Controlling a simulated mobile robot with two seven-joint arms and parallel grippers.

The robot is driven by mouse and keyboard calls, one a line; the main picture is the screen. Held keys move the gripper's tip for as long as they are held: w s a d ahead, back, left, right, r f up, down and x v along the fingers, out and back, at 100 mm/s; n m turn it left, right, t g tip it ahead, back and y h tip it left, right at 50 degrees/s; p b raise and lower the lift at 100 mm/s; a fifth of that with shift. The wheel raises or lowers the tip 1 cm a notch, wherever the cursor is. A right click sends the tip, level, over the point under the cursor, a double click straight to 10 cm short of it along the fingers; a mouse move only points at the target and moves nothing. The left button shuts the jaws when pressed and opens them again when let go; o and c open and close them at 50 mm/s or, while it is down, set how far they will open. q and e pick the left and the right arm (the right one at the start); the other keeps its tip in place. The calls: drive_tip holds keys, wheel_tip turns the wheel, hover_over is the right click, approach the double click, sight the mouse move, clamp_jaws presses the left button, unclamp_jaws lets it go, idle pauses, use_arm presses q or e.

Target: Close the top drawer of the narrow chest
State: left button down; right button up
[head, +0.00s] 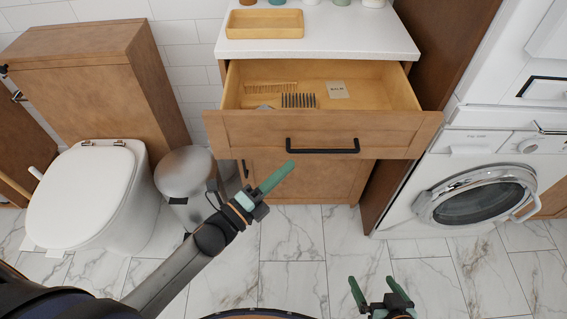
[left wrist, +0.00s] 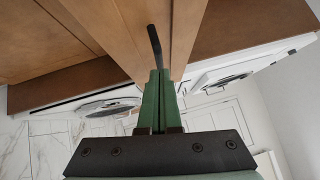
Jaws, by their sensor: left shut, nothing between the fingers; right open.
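The narrow chest (head: 303,180) is wooden with a white top. Its top drawer (head: 255,130) is pulled out, with a black bar handle (head: 323,146) on its front. Inside lie combs (head: 298,100) and a small pale card (head: 337,89). My left gripper (head: 278,176) is shut and empty, its green fingers pointing up toward the drawer front, just left of the handle in the head view. In the left wrist view the shut fingers (left wrist: 158,85) point toward the drawer front, near the black handle (left wrist: 154,42); contact cannot be told. My right gripper (head: 381,292) is open and empty, low over the floor.
A toilet (head: 82,197) and a metal bin (head: 186,178) stand left of the chest. A white washing machine (head: 470,185) stands at the right. A wooden tray (head: 264,24) sits on the chest top. The tiled floor in front is clear.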

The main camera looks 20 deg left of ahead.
use_arm(q)
drive_tip(key=shift+w+a+r, duration=0.15)
drive_tip(key=shift+w+a, duration=0.05)
drive_tip(key=shift+w, duration=0.5)
use_arm(e)
drive_tip(key=shift+s+f, duration=0.15)
drive_tip(key=shift+s, duration=0.1)
